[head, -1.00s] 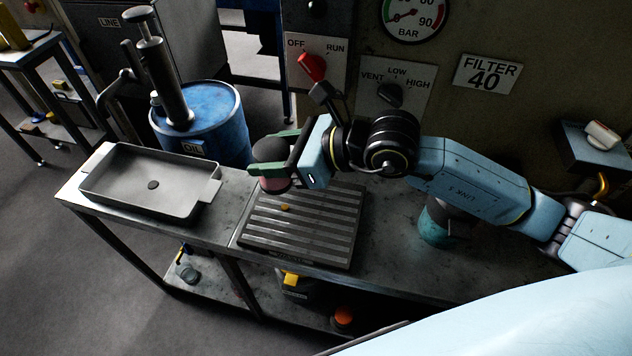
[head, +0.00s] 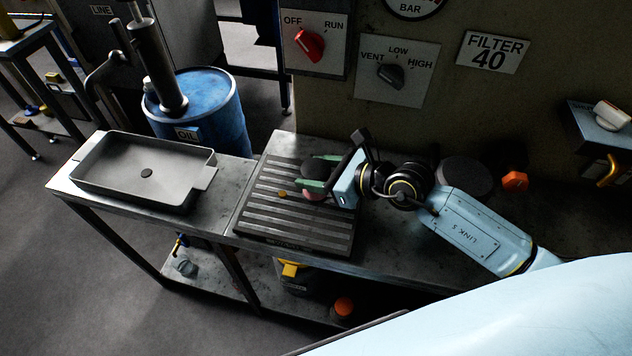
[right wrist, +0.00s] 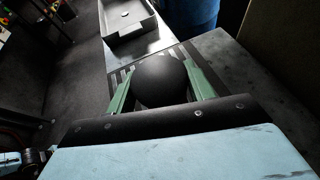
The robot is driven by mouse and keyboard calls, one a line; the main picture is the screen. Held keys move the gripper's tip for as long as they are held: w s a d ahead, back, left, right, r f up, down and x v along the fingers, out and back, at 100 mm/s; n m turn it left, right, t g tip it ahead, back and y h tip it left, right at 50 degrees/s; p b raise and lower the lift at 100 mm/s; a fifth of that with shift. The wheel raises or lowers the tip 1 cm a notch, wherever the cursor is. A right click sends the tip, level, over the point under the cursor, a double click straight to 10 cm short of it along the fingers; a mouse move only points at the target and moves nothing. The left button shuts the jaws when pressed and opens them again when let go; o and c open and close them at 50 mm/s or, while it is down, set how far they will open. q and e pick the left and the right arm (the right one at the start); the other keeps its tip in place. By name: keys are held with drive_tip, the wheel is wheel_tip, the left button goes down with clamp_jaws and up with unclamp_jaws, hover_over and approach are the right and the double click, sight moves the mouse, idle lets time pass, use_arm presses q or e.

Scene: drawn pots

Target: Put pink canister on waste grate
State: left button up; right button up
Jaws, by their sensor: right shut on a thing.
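The pink canister (head: 314,196) has a dark rounded top and a pink lower body, mostly hidden by a green finger. My right gripper (head: 317,184) is shut on it and holds it upright over the right part of the waste grate (head: 295,225). In the right wrist view the canister's dark top (right wrist: 160,80) sits between the two green fingers, with the grate's stripes beyond. I cannot tell whether its base touches the grate. My left gripper is not in view.
A small orange-yellow piece (head: 283,194) lies on the grate. A grey tray (head: 196,190) stands left of it on the bench. A blue oil drum (head: 225,110) is behind. A dark round thing (head: 465,177) and an orange knob (head: 515,180) are right of my wrist.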

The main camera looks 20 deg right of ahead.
wheel_tip(320, 180, down, 3)
drive_tip(key=shift+r+b, duration=0.15)
drive_tip(key=shift+b, duration=0.25)
drive_tip(key=o, duration=1)
drive_tip(key=shift+f, duration=0.25)
drive_tip(key=shift+o, duration=0.2)
drive_tip(key=shift+r, duration=0.25)
drive_tip(key=v, duration=1.2)
drive_tip(key=shift+p, duration=0.45)
drive_tip(key=shift+a, duration=0.1)
